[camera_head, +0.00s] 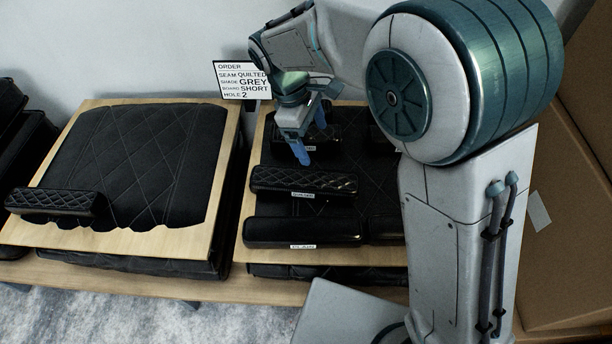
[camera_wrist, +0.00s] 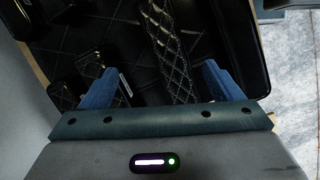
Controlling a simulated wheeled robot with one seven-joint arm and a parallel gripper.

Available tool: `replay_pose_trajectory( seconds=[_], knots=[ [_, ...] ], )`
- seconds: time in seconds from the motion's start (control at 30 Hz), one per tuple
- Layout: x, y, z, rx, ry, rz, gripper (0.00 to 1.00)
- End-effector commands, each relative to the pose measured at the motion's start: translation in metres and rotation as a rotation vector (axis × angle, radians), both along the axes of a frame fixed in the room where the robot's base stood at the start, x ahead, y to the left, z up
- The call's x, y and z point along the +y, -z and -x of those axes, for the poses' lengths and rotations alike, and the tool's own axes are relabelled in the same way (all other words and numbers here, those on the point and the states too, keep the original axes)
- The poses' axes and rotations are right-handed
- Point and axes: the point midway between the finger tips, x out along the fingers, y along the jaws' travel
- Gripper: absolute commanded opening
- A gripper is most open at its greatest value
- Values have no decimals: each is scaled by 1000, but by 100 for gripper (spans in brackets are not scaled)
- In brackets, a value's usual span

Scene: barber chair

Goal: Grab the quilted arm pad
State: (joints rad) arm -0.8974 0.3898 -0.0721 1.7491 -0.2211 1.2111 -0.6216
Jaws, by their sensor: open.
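A black quilted arm pad (camera_head: 303,180) with white diamond stitching and a small white label lies on the right board, between other pads. In the wrist view the quilted pad (camera_wrist: 168,48) runs lengthwise between my fingers, its lower end hidden by my gripper. My gripper (camera_head: 312,146) is open and empty, with blue fingers pointing down, above and just behind the pad in the head view. In the wrist view my gripper (camera_wrist: 160,70) has one finger to each side of the pad. Another quilted pad (camera_head: 52,202) lies at the front left of the left board.
Plain black pads (camera_head: 302,231) lie along the front of the right board (camera_head: 262,258); others sit behind, partly hidden by my arm. A quilted panel covers the left board (camera_head: 170,240). Cardboard boxes (camera_head: 570,200) stand right.

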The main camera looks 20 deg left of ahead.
Motion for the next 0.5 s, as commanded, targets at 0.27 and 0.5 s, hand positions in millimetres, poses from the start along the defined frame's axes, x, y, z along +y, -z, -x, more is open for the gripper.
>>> replay_pose_trajectory(
  seconds=[0.27, 0.5],
  knots=[
    [62, 23, 19, 34, -238, 90, 85],
    [52, 57, 19, 40, -255, 99, 85]
  ],
)
